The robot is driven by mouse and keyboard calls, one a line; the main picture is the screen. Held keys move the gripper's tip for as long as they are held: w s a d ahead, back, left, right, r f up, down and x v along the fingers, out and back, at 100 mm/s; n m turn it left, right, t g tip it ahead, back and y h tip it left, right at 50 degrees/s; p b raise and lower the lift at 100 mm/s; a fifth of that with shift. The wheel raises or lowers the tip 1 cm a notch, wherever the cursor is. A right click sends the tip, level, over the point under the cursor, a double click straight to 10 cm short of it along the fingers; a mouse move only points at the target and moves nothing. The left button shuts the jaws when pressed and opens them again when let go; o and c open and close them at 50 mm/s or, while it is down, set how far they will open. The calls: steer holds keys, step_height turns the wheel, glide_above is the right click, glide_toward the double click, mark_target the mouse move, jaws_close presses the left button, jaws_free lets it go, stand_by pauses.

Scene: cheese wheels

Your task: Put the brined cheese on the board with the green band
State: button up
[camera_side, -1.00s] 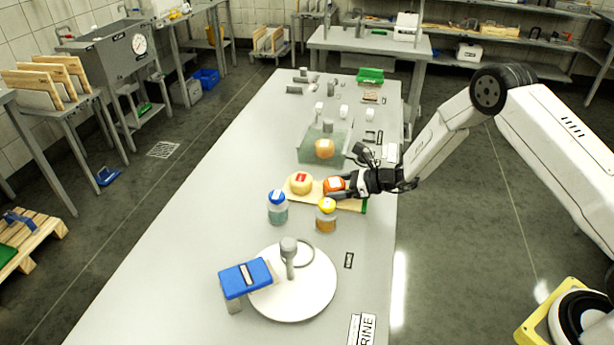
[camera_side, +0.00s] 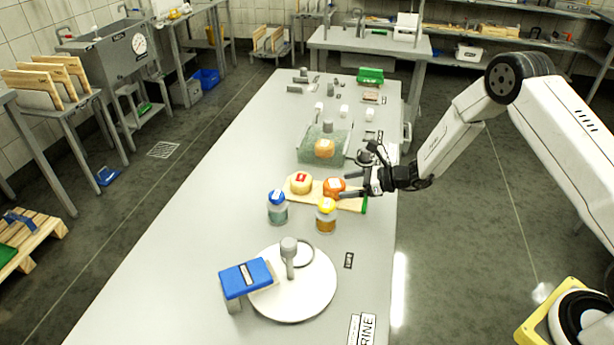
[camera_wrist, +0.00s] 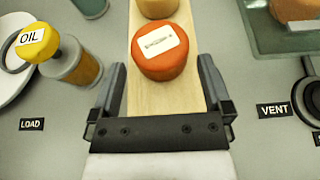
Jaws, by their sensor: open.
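The board (camera_side: 349,204) lies on the table, with a green band (camera_side: 365,205) at its right end. An orange-red cheese wheel (camera_side: 334,187) with a white label rests on it, and shows ahead in the wrist view (camera_wrist: 165,62). A yellow wheel (camera_side: 300,184) with a red label sits farther left on the board. A tan-orange wheel (camera_side: 324,148) with a pale label is at the clear tank. Which wheel is the brined one, I cannot read. My gripper (camera_side: 357,184) is open and empty, just right of the orange-red wheel; its fingers (camera_wrist: 161,66) straddle the board's width.
A blue-capped bottle (camera_side: 277,208) and a yellow-capped oil bottle (camera_side: 326,216) stand in front of the board. The tank (camera_side: 309,157) is behind it. The table's left side is clear.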

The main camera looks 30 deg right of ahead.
steer(key=v, duration=0.8)
steer(key=shift+s+d, duration=0.2)
steer(key=shift+s, duration=0.05)
steer(key=shift+a, duration=0.1)
steer(key=shift+s+a+r+n, duration=0.15)
steer(key=shift+s+a+n, duration=0.05)
steer(key=shift+n, duration=0.1)
steer(key=s+a+r+n+g+h, duration=0.1)
steer(key=s+a+r+n+g, duration=0.15)
steer(key=s+n+g, duration=0.2)
steer(key=s+a+r+n+g+h, duration=0.1)
steer(key=s+a+n+g, duration=0.2)
steer(key=s+n, duration=0.3)
steer(key=s+d+r+n+h, duration=0.2)
steer(key=s+r+n+h, duration=0.4)
steer(key=s+n, duration=0.4)
steer(key=n+h, duration=0.1)
steer(key=n, duration=0.5)
steer(key=shift+s+t, duration=0.3)
steer(key=shift+t, duration=0.05)
